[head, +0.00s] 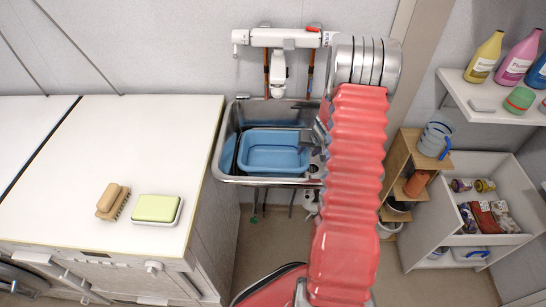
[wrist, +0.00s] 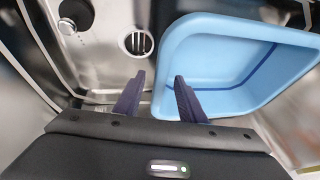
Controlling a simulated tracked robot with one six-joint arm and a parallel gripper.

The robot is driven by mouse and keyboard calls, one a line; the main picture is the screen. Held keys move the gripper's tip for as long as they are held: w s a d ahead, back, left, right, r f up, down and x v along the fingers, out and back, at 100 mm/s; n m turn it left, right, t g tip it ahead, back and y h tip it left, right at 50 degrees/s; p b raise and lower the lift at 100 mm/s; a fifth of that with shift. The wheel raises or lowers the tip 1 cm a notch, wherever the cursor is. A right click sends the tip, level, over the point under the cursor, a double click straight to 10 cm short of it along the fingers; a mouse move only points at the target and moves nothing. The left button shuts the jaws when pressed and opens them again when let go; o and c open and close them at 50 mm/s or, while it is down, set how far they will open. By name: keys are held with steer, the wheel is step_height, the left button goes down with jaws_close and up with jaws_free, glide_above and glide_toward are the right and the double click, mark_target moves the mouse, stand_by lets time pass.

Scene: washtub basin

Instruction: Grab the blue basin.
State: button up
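The blue basin (head: 273,152) sits inside the steel sink (head: 222,158), toward its front, in the head view. In the wrist view the basin (wrist: 235,65) fills the upper right, with its near left corner close to my fingers. My gripper (wrist: 160,85) is open, with its two dark fingers apart and nothing visibly held between them. The right finger is by the basin's left edge and appears to overlap it; I cannot tell whether they touch. In the head view my arm covers the right side of the sink and hides most of the gripper.
The sink's drain (wrist: 135,42) lies left of the basin. A white counter (head: 90,150) left of the sink holds a brush (head: 112,202) and a green sponge on a dish (head: 156,208). A tap (head: 278,72) hangs above the sink. Shelves with bottles (head: 486,58) stand at right.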

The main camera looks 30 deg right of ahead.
steer(key=shift+f, duration=0.1)
stand_by(0.3)
jaws_close()
stand_by(0.4)
